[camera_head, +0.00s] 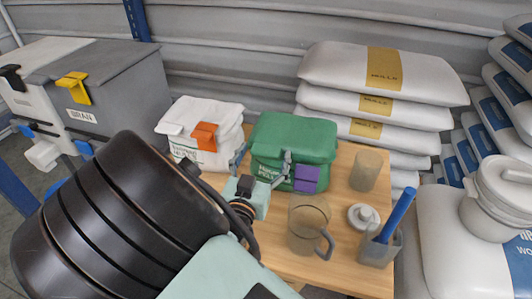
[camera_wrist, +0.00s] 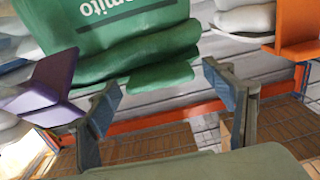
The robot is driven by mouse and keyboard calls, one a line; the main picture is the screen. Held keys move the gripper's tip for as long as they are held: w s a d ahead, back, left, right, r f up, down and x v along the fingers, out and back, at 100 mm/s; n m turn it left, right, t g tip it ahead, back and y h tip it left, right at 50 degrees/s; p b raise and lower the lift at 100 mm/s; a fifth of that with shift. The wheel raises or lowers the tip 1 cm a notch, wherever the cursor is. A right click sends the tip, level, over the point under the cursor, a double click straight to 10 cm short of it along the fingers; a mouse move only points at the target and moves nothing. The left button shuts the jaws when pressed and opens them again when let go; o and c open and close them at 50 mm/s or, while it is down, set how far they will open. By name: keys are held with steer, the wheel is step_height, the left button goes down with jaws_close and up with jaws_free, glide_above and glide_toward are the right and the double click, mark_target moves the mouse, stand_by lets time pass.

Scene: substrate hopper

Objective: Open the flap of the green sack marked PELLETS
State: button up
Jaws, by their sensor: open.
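The green sack (camera_head: 300,135) stands on a wooden table in the head view, its top flap folded down over the front. A purple tab (camera_head: 307,179) hangs at its right front. My gripper (camera_head: 263,166) is open in front of the sack, its fingers spread before the left and middle front, with no sack cloth visibly pinched. In the wrist view the green sack (camera_wrist: 130,32) fills the upper middle beyond the fingertips, with white letters like "omito"; the word PELLETS cannot be read. The purple tab (camera_wrist: 48,85) is at left there. Contact is unclear. My gripper hides much of the sack's front.
A white sack with an orange tab (camera_head: 204,135) stands close left of the green one. A clear mug (camera_head: 308,225), a beaker (camera_head: 366,170), a white lid (camera_head: 363,216) and a holder with a blue-handled tool (camera_head: 397,216) stand at right. A grey bin (camera_head: 110,90) is at left.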

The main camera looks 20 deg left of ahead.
steer(key=shift+w, duration=0.35)
steer(key=shift+c, duration=0.5)
steer(key=c, duration=1.6)
